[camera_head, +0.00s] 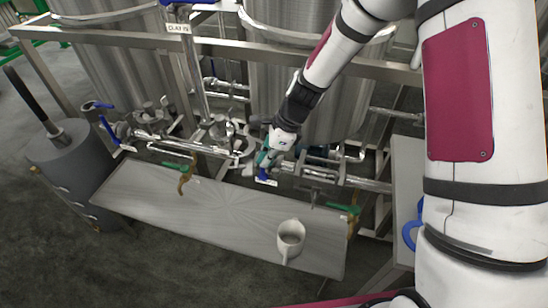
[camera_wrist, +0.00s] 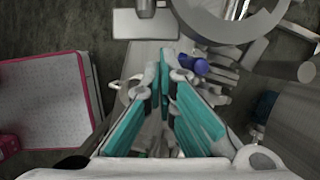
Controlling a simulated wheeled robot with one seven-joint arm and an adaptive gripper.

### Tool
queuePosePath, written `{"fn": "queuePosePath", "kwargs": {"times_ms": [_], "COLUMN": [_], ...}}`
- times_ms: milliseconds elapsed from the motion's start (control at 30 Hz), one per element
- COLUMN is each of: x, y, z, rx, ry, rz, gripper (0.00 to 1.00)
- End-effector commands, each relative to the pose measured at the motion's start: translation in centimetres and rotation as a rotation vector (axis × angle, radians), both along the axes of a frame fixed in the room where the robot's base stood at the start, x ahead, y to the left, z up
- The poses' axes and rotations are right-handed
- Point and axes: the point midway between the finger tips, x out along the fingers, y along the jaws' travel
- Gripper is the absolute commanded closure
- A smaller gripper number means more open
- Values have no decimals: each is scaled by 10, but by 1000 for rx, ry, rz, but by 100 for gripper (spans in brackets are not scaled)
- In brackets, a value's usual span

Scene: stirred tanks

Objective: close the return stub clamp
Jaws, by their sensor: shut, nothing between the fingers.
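My gripper (camera_head: 266,170) is at the pipework in front of the middle tank, above the back edge of the bench. Its teal fingers meet at the tips in the wrist view (camera_wrist: 164,58), with nothing between them. Pipe fittings (camera_head: 238,152) sit just left of my gripper. I cannot tell which fitting is the return stub clamp or whether it is open; my gripper and arm hide part of this area.
A steel bench (camera_head: 215,215) runs below the pipes, with a light jug (camera_head: 290,240) on it. Green-handled valves (camera_head: 178,167) overhang its back edge, another green handle (camera_head: 343,208) at right. A grey drum (camera_head: 75,165) stands at left. Steel frame rails (camera_head: 220,45) cross behind.

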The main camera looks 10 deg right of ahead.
Motion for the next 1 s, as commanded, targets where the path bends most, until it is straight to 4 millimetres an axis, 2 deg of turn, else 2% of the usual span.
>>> {"fn": "queuePosePath", "kwargs": {"times_ms": [433,1000], "x": [-1,-10], "y": [2,18], "z": [0,1], "rx": [0,0], "ry": [1,1], "rz": [1,3], "gripper": [100,100]}}
